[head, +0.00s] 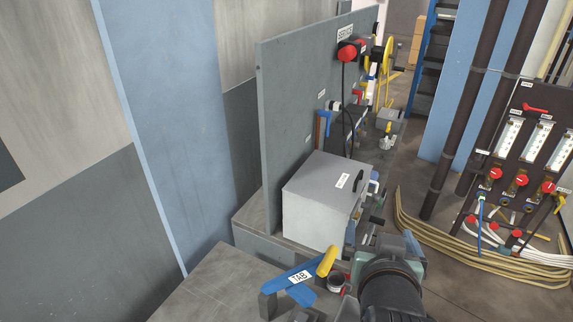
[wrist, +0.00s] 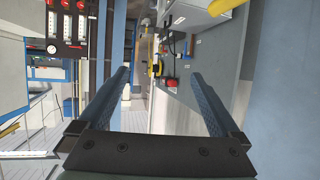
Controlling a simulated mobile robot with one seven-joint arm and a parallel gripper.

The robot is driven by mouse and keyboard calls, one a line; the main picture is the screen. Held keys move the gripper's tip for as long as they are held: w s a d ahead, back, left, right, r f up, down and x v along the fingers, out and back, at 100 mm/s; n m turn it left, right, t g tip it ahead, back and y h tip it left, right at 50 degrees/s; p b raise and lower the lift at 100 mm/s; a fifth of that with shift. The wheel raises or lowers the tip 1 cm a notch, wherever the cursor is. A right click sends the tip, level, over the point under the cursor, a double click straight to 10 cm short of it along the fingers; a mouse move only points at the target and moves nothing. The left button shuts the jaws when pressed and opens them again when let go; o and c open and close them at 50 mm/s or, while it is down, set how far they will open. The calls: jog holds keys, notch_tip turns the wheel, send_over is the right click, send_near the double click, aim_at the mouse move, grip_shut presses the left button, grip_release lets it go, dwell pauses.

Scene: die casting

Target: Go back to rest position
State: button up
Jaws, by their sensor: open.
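My gripper (wrist: 158,76) is open in the wrist view. Its two dark blue fingers stand wide apart, and nothing is between them. Beyond the gap, the wrist view shows a strip of floor and the grey bench side, turned on its side. In the head view my dark arm end rises from the bottom edge, right of a grey box and the bench. The fingers are mostly hidden there by the arm itself. No object is held.
A grey box (head: 312,205) stands on the bench beside an upright grey panel (head: 290,125). A blue bar labelled TAB (head: 283,281) and a yellow handle (head: 327,261) lie close left of my arm. A gauge panel (head: 522,165) and coiled hoses (head: 465,262) are at right.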

jog(key=w+a+r+n+t, duration=0.1)
jog(key=a+r+t, duration=0.1)
jog(key=r, duration=0.4)
jog(key=w+a+r+t, duration=0.1)
jog(key=a+r+t, duration=0.2)
jog(key=r, duration=0.4)
jog(key=s+a+r+n+t+y, duration=0.1)
jog(key=s+a+r+t, duration=0.2)
jog(key=r, duration=0.6)
jog(key=s+a+r+t+y, duration=0.1)
jog(key=s+a+r+t, duration=0.2)
jog(key=s+a+r, duration=0.2)
jog(key=s+a+r+n+t+y, duration=0.1)
jog(key=s+a+r+t, duration=0.3)
jog(key=r, duration=0.8)
jog(key=shift+r+n+y, duration=0.3)
jog(key=shift+r+y, duration=0.05)
jog(key=shift+y, duration=0.25)
jog(key=shift+w, duration=0.1)
